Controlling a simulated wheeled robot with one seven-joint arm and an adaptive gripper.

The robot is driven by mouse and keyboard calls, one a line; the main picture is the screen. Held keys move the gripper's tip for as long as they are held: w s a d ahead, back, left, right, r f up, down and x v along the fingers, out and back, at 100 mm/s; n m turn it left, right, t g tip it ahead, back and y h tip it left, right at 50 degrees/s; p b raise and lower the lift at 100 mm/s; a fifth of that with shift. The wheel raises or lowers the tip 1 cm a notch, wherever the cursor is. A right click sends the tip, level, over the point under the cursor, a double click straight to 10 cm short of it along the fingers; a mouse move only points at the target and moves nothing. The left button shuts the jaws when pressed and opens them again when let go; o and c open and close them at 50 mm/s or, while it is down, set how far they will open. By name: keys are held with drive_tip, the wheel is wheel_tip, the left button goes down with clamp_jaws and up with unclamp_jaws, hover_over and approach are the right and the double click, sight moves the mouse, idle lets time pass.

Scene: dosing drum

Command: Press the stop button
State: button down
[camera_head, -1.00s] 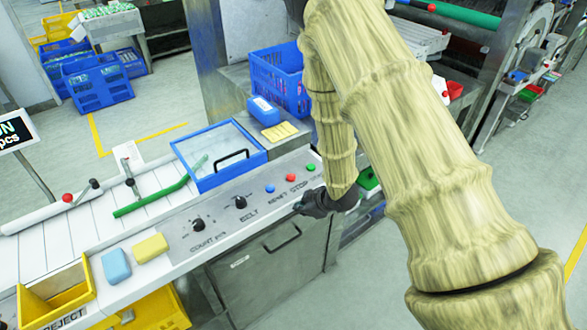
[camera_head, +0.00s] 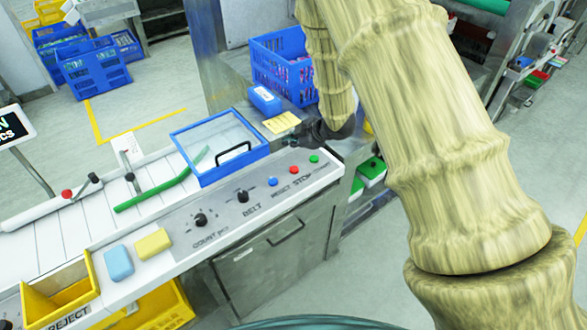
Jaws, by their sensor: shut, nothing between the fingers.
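The control panel (camera_head: 225,210) runs along the front of the white conveyor. Near its right end are a blue button (camera_head: 273,183), a red button (camera_head: 294,169) and a green button (camera_head: 314,159). The red one sits by the STOP label, the blue one by RESET. All three are in plain view. My gripper (camera_head: 292,141) is dark and shut, with nothing held. It is beyond the buttons, at the panel's far right corner, its fingers pointing left. It appears apart from the red button; its height above the panel is hard to tell.
A blue-framed clear lid (camera_head: 218,147) with a black handle lies left of the buttons. A yellow card (camera_head: 282,123), a blue packet (camera_head: 264,99) and a blue crate (camera_head: 285,65) are near my gripper. Two black knobs (camera_head: 242,196) stand farther left on the panel.

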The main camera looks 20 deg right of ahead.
sight(292, 170)
drive_tip(key=shift+f+b, duration=2.95)
drive_tip(key=shift+f, duration=1.45)
drive_tip(key=shift+f, duration=0.2)
drive_tip(key=shift+f, duration=0.2)
drive_tip(key=shift+a+f+b, duration=0.1)
drive_tip(key=shift+f+b, duration=0.3)
drive_tip(key=shift+f, duration=0.05)
drive_tip(key=shift+r, duration=0.1)
drive_tip(key=shift+r+p, duration=0.65)
drive_tip(key=shift+r, duration=0.15)
drive_tip(key=shift+r+p, duration=1.8)
drive_tip(key=shift+r, duration=0.75)
